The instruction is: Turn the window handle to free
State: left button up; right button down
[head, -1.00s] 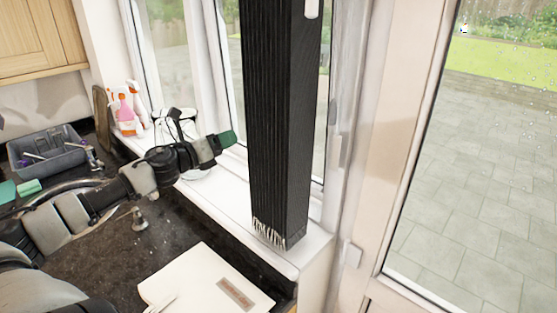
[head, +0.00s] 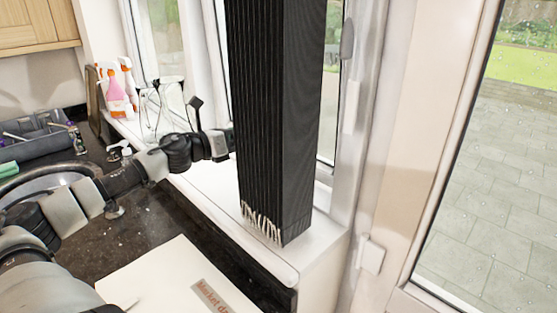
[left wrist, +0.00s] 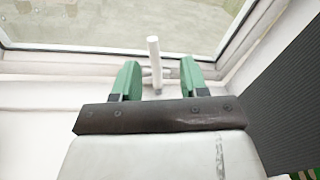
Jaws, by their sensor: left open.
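In the left wrist view a slim white window handle (left wrist: 154,62) stands out against the window, near the white lower frame. My left gripper (left wrist: 160,72) is open, with one green fingertip on each side of the handle. I see a gap on both sides and no clear contact; how deep the handle sits between the fingers I cannot tell. In the head view my left arm reaches over the sill, and its gripper end is hidden behind a tall black pleated column (head: 275,120). My right gripper is not in view.
The black column stands on the white sill (head: 285,262), close to my left arm. Spray bottles (head: 118,88) stand at the sill's left end. A grey caddy (head: 40,138) and sink lie left. A white book (head: 170,280) lies on the dark counter. A glazed door is right.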

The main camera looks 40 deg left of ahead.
pick_arm(q)
notch_tip(320, 180, down, 4)
jog(key=b, duration=0.3)
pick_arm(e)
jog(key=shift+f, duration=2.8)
pick_arm(q)
jog(key=p+x, duration=0.5)
jog(key=x, duration=0.4)
jog(key=shift+w, duration=0.2)
jog(key=shift+w+d+f+p, duration=0.1)
jog(key=shift+w+d+p, duration=0.15)
jog(key=shift+w+p, duration=0.35)
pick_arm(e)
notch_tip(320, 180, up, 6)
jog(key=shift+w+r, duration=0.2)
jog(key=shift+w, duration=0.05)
